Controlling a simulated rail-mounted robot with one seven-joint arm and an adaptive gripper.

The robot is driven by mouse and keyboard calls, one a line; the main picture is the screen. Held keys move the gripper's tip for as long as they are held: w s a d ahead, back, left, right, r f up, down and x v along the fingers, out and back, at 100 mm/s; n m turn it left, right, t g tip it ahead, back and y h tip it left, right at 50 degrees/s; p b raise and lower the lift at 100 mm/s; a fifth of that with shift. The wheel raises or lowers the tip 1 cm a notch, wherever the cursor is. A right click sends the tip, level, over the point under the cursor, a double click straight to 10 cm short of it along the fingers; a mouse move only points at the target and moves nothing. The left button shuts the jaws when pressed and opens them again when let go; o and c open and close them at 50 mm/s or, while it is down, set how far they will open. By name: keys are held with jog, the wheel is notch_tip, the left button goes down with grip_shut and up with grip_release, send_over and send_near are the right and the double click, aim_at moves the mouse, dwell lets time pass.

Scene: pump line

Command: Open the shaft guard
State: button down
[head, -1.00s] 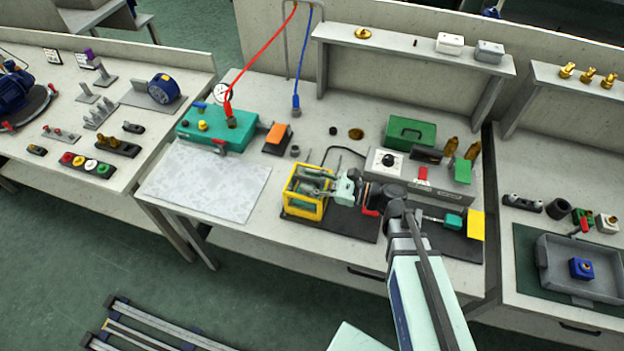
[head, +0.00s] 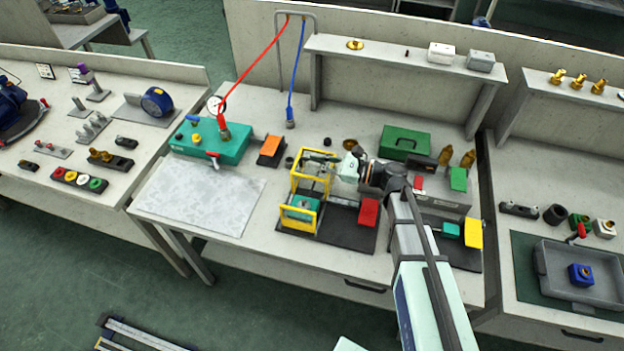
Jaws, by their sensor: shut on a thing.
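The shaft guard (head: 293,184) is a yellow open frame on the pump unit's black base plate (head: 345,232). Its upper part stands raised toward the back, above a lower yellow frame part (head: 284,219) around a teal block (head: 300,206). My gripper (head: 318,160) reaches in from the right and is shut on the upper part of the guard. The fingertips are small here, and the exact contact is hard to make out. A red block (head: 369,212) sits at the right end of the base plate.
A green case (head: 405,142) and a grey control box (head: 445,200) stand near my wrist.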

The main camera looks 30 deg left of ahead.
jog(key=shift+w, duration=0.15)
jog(key=c, duration=1.2)
grip_release()
jog(key=v, duration=1.2)
